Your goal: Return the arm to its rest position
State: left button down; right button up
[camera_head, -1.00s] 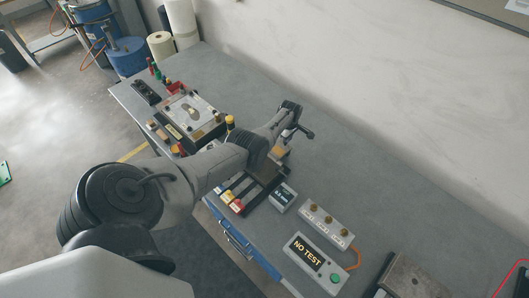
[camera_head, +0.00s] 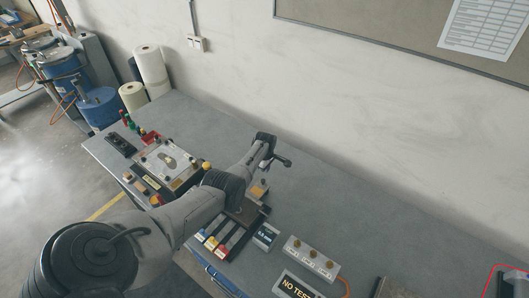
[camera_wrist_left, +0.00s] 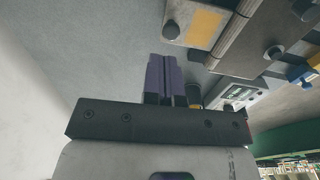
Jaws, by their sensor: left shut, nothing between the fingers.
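My left arm reaches in from the lower left of the head view, over the grey workbench (camera_head: 350,215). My left gripper (camera_head: 282,160) is above the bench near its back, beyond the rack of coloured blocks. In the left wrist view its two purple fingers (camera_wrist_left: 172,75) are together with nothing between them. They point toward bare grey surface and touch nothing that I can see. My right gripper is not in view.
A fixture plate (camera_head: 166,163) with knobs stands left of my arm. The coloured-block rack (camera_head: 222,236), a knobbed box (camera_head: 309,257) and a "NO TEST" display (camera_head: 296,288) stand along the front. The back right of the bench is clear up to the wall.

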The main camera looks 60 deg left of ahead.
pick_arm(q)
notch_tip(320, 180, up, 8)
jog(key=p, duration=0.1)
jog(key=shift+w, duration=0.25)
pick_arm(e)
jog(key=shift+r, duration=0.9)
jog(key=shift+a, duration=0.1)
